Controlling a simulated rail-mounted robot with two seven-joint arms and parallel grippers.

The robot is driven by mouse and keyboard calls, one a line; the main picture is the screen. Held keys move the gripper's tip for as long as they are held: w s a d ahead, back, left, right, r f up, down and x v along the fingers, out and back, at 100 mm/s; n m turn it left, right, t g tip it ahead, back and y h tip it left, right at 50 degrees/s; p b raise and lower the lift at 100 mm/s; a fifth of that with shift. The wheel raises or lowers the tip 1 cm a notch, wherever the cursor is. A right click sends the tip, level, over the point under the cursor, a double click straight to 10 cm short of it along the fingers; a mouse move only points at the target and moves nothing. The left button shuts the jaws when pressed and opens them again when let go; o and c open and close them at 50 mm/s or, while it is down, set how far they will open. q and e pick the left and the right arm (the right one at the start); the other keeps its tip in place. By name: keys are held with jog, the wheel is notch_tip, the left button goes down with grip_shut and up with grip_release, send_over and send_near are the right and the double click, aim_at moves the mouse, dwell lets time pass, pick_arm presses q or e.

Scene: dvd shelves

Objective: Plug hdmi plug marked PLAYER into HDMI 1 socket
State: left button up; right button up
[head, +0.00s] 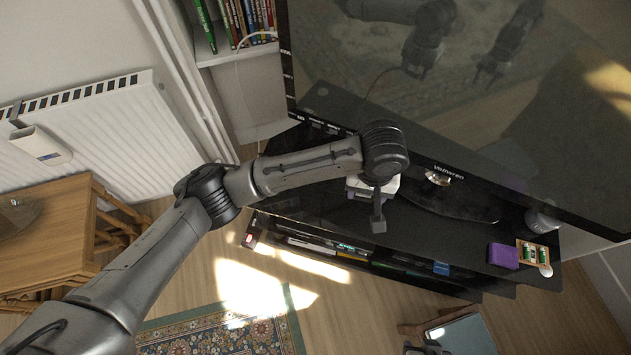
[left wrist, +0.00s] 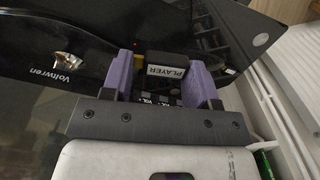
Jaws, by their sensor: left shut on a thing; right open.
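The black plug with a white PLAYER label (left wrist: 168,70) is between the purple fingers of my left gripper (left wrist: 171,78), which is shut on it. In the head view my left gripper (head: 372,186) is over the stand, in front of the lower-left part of the Voltwren television (head: 440,110). Its fingers and the plug are mostly hidden there by my wrist. In the left wrist view the plug is close to a dark edge with small white markings, partly legible as VOL. I cannot make out the HDMI 1 socket or whether the plug touches anything.
The black television stand (head: 300,205) has discs on its lower shelf. A purple box (head: 503,256) and a battery pack (head: 532,253) lie at its right end. A thin white cable hangs by the bookshelf (head: 232,50). A radiator (head: 100,125) and wooden tables (head: 60,215) are at left.

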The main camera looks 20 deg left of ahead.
pick_arm(q)
jog(key=w+a+f+m, duration=0.1)
jog(key=w+a+f, duration=0.5)
jog(key=w+f, duration=0.3)
jog(key=shift+w+f, duration=0.25)
jog(key=shift+w, duration=0.45)
pick_arm(e)
jog(key=shift+d+f, duration=0.2)
jog(key=shift+f, duration=0.3)
pick_arm(q)
jog(key=shift+a, duration=0.15)
pick_arm(e)
jog(key=shift+a, duration=0.15)
